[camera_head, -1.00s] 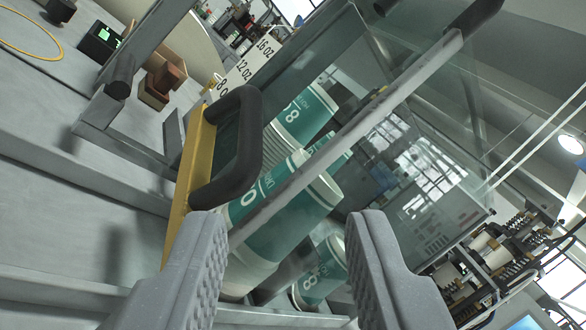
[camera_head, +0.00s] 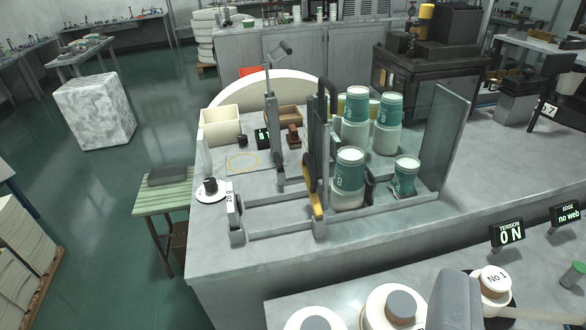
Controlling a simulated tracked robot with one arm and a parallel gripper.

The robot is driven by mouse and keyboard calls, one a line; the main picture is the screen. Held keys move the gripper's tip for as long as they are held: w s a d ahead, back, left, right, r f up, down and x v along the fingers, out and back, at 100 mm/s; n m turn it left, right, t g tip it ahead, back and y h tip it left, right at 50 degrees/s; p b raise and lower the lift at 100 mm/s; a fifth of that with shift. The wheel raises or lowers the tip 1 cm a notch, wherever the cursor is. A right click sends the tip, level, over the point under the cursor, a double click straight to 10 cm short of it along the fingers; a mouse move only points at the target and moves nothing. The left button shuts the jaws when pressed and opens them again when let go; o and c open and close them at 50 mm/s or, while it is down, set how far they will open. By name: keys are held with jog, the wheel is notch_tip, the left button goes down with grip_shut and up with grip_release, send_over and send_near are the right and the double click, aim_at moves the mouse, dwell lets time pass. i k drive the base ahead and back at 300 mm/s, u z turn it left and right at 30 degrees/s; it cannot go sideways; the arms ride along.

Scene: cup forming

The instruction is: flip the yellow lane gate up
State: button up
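The yellow lane gate (camera_head: 314,196) is at the middle of the workbench, seen nearly edge-on. Its yellow strip shows low on its near edge, beside a dark upright panel (camera_head: 318,140). A black handle (camera_head: 330,92) shows at the top of this panel; I cannot tell whether it belongs to the gate. Green-and-white cup stacks (camera_head: 349,170) stand to its right. A grey shape (camera_head: 455,300) at the bottom edge, right of centre, may be part of my gripper. It is well apart from the gate, and no pair of fingertips shows.
A grey post with a lever (camera_head: 272,110) stands left of the gate. A clear panel (camera_head: 444,140) stands right of the cups. White rolls (camera_head: 380,312) and a tension display (camera_head: 507,234) occupy the near bench. Open floor (camera_head: 110,210) lies to the left.

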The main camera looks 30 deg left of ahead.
aim_at(312, 182)
jog(key=z, duration=1.9)
jog(key=k, duration=1.05)
jog(key=u, duration=1.25)
jog(key=i, duration=1)
